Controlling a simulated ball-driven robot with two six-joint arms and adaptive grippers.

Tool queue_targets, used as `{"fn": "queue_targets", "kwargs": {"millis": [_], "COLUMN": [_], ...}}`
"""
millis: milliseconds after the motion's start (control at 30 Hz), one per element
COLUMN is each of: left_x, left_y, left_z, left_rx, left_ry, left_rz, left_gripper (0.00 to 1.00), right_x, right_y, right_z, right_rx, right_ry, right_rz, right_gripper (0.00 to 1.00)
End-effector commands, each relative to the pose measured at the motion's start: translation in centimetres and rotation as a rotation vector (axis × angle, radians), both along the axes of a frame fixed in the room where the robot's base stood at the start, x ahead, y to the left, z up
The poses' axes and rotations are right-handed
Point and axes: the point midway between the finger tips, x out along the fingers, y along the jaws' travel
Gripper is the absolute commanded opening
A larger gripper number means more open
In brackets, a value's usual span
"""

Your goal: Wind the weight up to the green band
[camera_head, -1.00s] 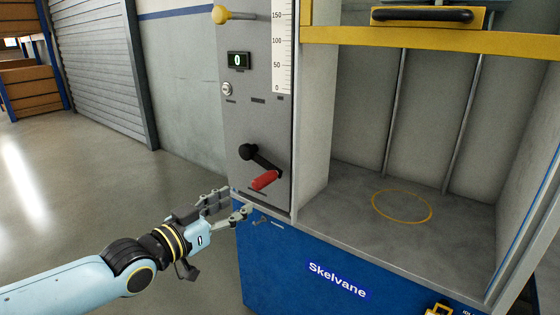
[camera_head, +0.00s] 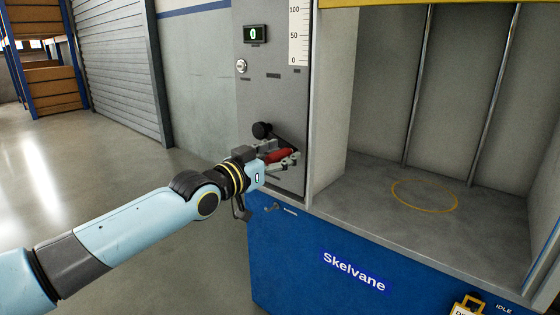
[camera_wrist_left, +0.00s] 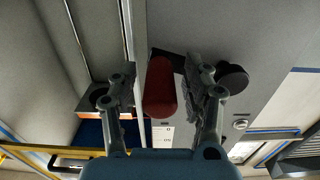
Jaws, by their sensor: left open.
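The crank's red handle (camera_head: 279,155) sticks out from the grey panel (camera_head: 270,100), below and right of its black hub (camera_head: 262,130). My left gripper (camera_head: 282,153) is open at the red handle, with its fingers on either side. The black hub (camera_wrist_left: 232,78) shows there beyond the right finger. The scale (camera_head: 298,35) shows 0, 50 and 100. The green band and the weight are not in view. My right gripper is not in view.
A small display (camera_head: 256,33) reads 0 above a round key lock (camera_head: 241,66). The open test bay (camera_head: 420,140) with a yellow floor ring (camera_head: 425,195) is right of the panel. The blue cabinet base (camera_head: 310,275) is below. Open floor lies left.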

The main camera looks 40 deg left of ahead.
Motion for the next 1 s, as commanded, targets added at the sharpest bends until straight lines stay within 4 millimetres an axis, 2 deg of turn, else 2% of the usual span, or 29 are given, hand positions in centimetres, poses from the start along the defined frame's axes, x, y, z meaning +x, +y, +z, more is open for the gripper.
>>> {"fn": "queue_targets", "kwargs": {"millis": [133, 167, 500, 533, 867, 1000], "left_x": [0.0, 0.0, 0.0, 0.0, -0.1, -0.1], "left_y": [0.0, 0.0, 0.0, 0.0, 0.0, -0.2], "left_z": [0.1, 0.1, 0.0, 0.0, 0.2, 1.7], "left_rx": [0.0, 0.0, 0.0, 0.0, -0.014, -0.115], "left_ry": [-0.001, -0.001, 0.0, 0.0, 0.001, 0.006], "left_rz": [0.0, 0.0, 0.0, 0.0, 0.0, 0.0], "left_gripper": [0.49, 0.46, 0.02, 0.0, 0.0, 0.0], "right_x": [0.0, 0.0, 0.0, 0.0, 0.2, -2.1], "right_y": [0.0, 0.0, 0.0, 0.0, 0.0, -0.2], "right_z": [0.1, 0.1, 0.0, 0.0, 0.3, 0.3], "right_rx": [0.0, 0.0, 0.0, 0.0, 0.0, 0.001], "right_ry": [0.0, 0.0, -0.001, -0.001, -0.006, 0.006], "right_rz": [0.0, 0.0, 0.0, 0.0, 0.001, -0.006], "right_gripper": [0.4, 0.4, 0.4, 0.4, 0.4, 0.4]}}
